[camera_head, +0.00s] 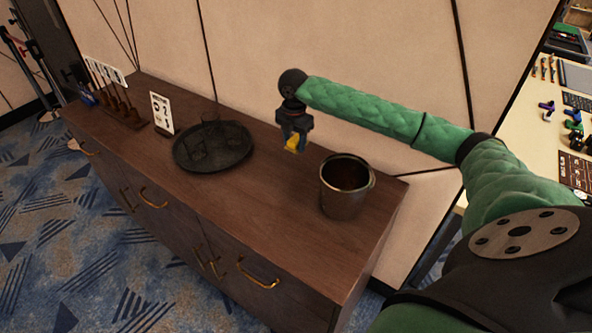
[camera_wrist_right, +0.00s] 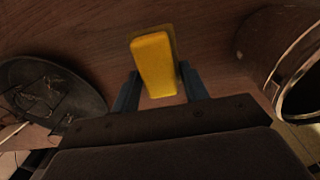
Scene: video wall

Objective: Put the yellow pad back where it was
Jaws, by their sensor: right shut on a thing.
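The yellow pad (camera_head: 293,144) is a small block held in my right gripper (camera_head: 294,140), over the wooden sideboard between the dark round tray and the metal bucket. In the right wrist view the yellow pad (camera_wrist_right: 154,64) sits between the two fingers of my right gripper (camera_wrist_right: 160,88), which is shut on it. The wood lies behind the pad; I cannot tell exactly how far the pad is above it. My left gripper is not in view.
The wooden sideboard (camera_head: 255,200) carries the dark round tray (camera_head: 185,163) with glasses, the metal bucket (camera_head: 342,200) and a small sign (camera_head: 161,114). A wall stands close behind. The top in front of the gripper is clear. A desk (camera_head: 545,130) with small items is at right.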

